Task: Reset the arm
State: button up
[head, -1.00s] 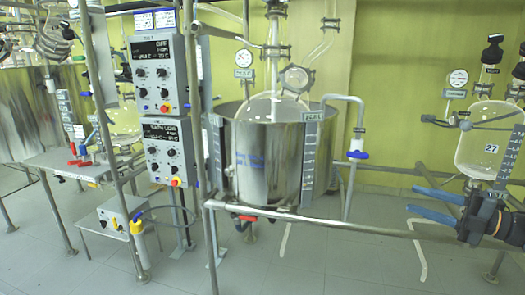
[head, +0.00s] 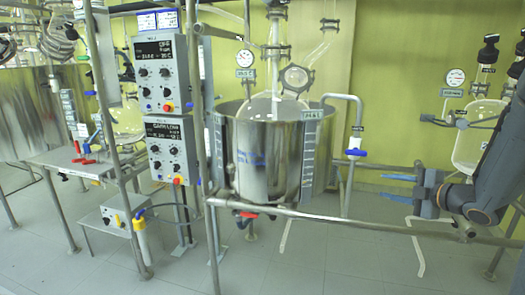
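My gripper (head: 390,187) is at the right of the head view, reaching in from the right edge. Its two blue fingers point left and are spread apart, with nothing between them. It is in front of the yellow-green wall, right of the steel vessel (head: 268,160) and apart from it. My dark arm covers part of the glass flask (head: 472,146) at the right.
A metal rail (head: 330,224) runs across the front, below my gripper. Two control boxes (head: 160,72) (head: 170,150) hang on a frame left of the vessel. A bent pipe (head: 354,120) with a blue valve stands between vessel and gripper. Grey floor is open in front.

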jog(key=s+a+f+m+g+h, duration=0.2)
jog(key=s+a+m+g, duration=0.2)
jog(key=s, duration=0.5)
jog(key=s+a+f+m+g+h, duration=0.2)
jog(key=s+a+f+m+g, duration=0.1)
jog(key=s+a+m, duration=0.6)
jog(key=s+a+f+m+g+h, duration=0.2)
jog(key=s+a+m+g, duration=0.4)
jog(key=s, duration=0.5)
jog(key=shift+s+a+f+m, duration=0.2)
jog(key=shift+a+f+m, duration=0.2)
jog(key=shift+f, duration=0.2)
jog(key=shift+c, duration=0.6)
